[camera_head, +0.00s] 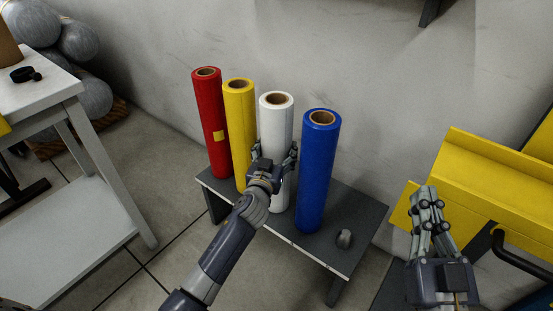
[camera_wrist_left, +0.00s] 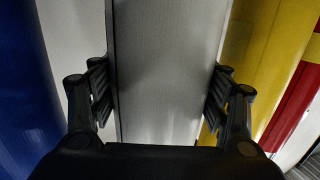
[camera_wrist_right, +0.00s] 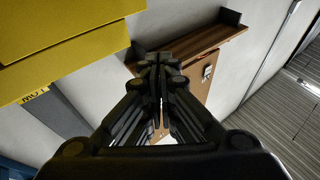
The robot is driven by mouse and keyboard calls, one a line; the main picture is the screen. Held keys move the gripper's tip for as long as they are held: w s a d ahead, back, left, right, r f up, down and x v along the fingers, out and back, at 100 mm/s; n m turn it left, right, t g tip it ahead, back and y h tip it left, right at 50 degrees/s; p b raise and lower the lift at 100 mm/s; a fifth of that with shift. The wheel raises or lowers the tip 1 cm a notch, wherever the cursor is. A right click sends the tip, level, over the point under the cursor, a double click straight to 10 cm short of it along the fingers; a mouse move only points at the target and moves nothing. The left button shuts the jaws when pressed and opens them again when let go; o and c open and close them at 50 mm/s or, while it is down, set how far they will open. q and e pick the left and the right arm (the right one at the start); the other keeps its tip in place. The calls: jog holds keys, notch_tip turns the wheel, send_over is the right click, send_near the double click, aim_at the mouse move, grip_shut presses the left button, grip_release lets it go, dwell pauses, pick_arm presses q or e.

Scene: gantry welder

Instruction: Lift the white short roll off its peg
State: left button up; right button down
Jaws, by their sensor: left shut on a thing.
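The white roll (camera_head: 277,122) stands upright on a low grey bench (camera_head: 340,225), between the yellow and blue rolls. Its brown core shows at the top; no peg is visible under it. My left gripper (camera_head: 273,152) is shut on the white roll around its middle, with one finger on each side. In the left wrist view the white roll (camera_wrist_left: 165,70) fills the space between the fingers of the left gripper (camera_wrist_left: 160,85). My right gripper (camera_head: 428,195) is shut and empty at the right, away from the rolls; its fingertips meet in the right wrist view (camera_wrist_right: 160,65).
A red roll (camera_head: 210,120) and a yellow roll (camera_head: 239,125) stand to the left, and a blue roll (camera_head: 318,170) stands close on the right. A yellow structure (camera_head: 480,185) is at right, a table (camera_head: 50,90) at left.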

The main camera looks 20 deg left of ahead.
pick_arm(q)
jog(key=shift+w+r, duration=0.1)
jog(key=shift+r, duration=0.3)
